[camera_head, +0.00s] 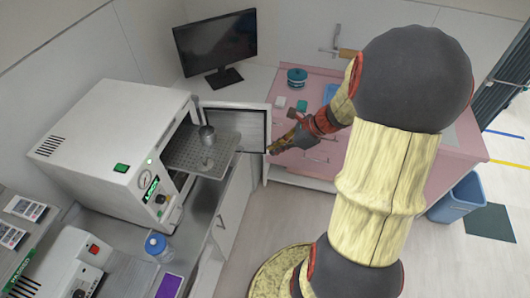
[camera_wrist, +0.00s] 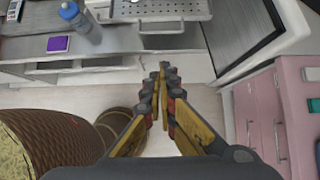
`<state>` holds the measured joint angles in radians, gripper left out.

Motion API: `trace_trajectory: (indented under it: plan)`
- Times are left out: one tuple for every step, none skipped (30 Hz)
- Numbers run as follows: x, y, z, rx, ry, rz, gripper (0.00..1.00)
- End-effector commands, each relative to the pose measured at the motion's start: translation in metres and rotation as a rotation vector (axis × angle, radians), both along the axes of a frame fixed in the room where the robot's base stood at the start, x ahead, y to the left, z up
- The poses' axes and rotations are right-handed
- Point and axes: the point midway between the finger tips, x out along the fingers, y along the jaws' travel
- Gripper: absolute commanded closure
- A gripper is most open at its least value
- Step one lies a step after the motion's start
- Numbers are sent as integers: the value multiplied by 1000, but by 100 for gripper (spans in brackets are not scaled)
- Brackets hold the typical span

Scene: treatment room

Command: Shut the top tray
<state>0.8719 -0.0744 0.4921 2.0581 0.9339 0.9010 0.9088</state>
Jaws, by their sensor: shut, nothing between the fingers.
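A perforated grey metal tray (camera_head: 178,157) is pulled out of the white tabletop autoclave (camera_head: 112,150). A metal cup (camera_head: 207,137) stands on it, with a small item beside it. In the wrist view the tray (camera_wrist: 185,8) shows at the top edge, with a bar handle (camera_wrist: 161,29) on its front. I cannot see a second tray in the autoclave. My gripper (camera_head: 270,151) is to the right of the tray, near the lower edge of the open autoclave door (camera_head: 241,121). In the wrist view my gripper (camera_wrist: 164,72) is shut and empty, apart from the handle.
The open door (camera_wrist: 255,30) stands right of the tray. A blue-capped bottle (camera_head: 156,246) and a purple pad (camera_head: 170,286) are on the counter. Pink drawers (camera_head: 310,160) stand behind my arm. A monitor (camera_head: 216,42) is at the back. The floor below my gripper looks clear.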

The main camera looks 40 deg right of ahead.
Motion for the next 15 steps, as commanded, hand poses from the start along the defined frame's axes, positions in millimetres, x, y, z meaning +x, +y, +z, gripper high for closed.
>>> trace_trajectory:
  plan:
    - [3,5,-7,3,4,5,100]
    - [5,7,-11,3,4,5,100]
    - [9,10,-17,3,3,5,100]
    - [12,12,-21,3,3,6,100]
    - [15,15,-26,3,3,6,100]
    - [19,18,-33,2,4,6,100]
    - [22,20,-37,3,3,6,100]
    - [25,22,-42,2,3,7,100]
    - [29,26,-48,2,4,7,100]
    - [31,28,-53,2,4,7,100]
    - [34,30,-57,2,4,7,100]
    - [38,33,-63,1,3,8,100]
    - [41,36,-67,2,4,7,100]
    - [43,37,-71,2,4,7,100]
    - [50,41,-69,-2,1,8,100]
